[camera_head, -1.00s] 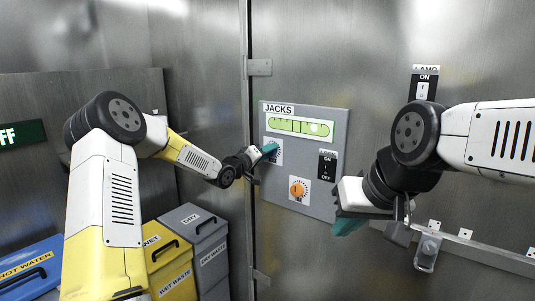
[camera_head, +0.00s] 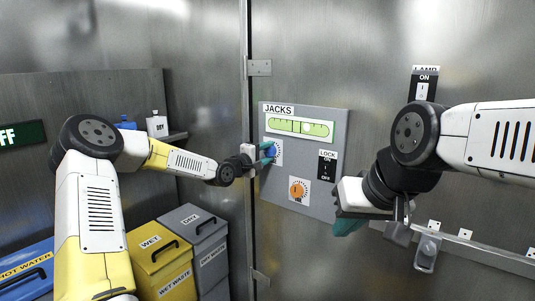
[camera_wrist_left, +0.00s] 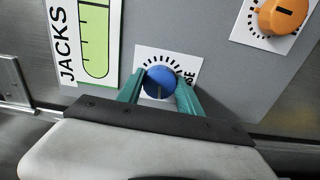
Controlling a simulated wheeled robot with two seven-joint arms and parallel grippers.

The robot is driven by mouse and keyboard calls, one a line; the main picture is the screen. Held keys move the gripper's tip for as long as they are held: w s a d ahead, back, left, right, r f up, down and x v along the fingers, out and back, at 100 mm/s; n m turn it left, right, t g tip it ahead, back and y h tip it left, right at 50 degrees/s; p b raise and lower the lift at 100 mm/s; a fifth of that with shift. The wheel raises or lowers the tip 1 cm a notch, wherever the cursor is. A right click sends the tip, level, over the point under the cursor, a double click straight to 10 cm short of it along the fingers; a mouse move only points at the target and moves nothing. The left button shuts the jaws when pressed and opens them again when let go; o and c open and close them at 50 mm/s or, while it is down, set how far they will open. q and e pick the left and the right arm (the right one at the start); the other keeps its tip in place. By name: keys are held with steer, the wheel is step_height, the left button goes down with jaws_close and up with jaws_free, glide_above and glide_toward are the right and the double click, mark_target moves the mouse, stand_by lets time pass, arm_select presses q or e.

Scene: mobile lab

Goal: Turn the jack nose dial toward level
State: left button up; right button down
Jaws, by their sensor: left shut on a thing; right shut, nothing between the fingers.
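The grey JACKS panel (camera_head: 325,205) is on the metal wall, with a green level gauge (camera_head: 300,127) across its top. The gauge's pale bubble is near its middle. A blue dial (camera_wrist_left: 160,82) on a white scale card sits below the gauge; its label is mostly hidden, ending in "SE". My left gripper (camera_head: 268,152) is shut on this blue dial, a teal finger on each side of it in the left wrist view. An orange dial (camera_head: 298,189) is lower on the panel. My right gripper (camera_head: 346,227) is shut and empty, in front of the panel's lower right.
A black LOCK switch (camera_head: 327,165) is at the panel's right, close to my right gripper. A LAMP switch (camera_head: 423,90) is higher on the wall. A rail (camera_head: 470,242) runs at lower right. Yellow (camera_head: 160,268) and grey (camera_head: 195,236) bins stand at lower left.

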arm_select(q)
steer(key=shift+a, duration=0.1)
stand_by(0.3)
steer(key=o, duration=1.4)
steer(key=v, duration=0.7)
steer(key=shift+s+a, duration=0.2)
steer(key=shift+s, duration=0.15)
